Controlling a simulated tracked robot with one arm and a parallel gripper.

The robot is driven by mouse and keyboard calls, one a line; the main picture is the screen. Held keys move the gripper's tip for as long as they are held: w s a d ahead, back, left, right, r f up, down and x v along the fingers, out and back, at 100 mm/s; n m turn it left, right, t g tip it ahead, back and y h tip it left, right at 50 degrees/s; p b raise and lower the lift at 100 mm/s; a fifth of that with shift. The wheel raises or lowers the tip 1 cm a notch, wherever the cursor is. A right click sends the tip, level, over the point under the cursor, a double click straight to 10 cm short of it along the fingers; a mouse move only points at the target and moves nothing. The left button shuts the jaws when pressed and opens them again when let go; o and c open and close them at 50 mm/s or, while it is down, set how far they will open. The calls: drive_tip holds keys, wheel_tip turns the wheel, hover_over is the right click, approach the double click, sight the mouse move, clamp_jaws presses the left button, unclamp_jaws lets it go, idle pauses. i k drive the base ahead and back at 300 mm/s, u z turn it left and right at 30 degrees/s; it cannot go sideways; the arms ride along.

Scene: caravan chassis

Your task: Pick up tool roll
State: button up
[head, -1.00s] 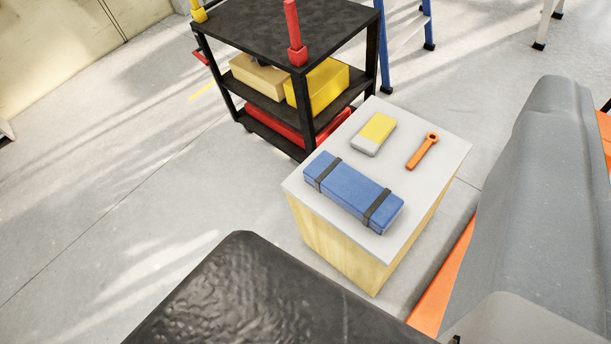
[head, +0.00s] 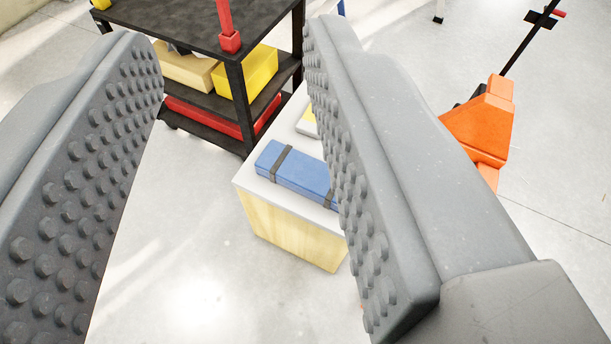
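The tool roll (head: 300,173) is a blue bundle with two dark straps. It lies on the white top of a small wooden box-like stand (head: 290,228). Its right end is hidden behind the right finger of my gripper. My gripper (head: 235,50) is open, with its two grey studded fingers wide apart in the foreground. Nothing is between the fingers close to me. The tool roll appears beyond them, in the gap near the right finger, and is not touched.
A black shelf cart (head: 243,95) stands behind the stand, holding a yellow box (head: 248,73), a tan box (head: 188,70) and a red item (head: 205,116). A yellow-and-white object (head: 307,122) on the stand is mostly hidden. An orange object (head: 482,125) stands right. Floor on the left is clear.

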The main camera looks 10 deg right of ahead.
sight(286, 166)
drive_tip(key=u, duration=0.1)
drive_tip(key=i, duration=1)
drive_tip(key=z, duration=0.1)
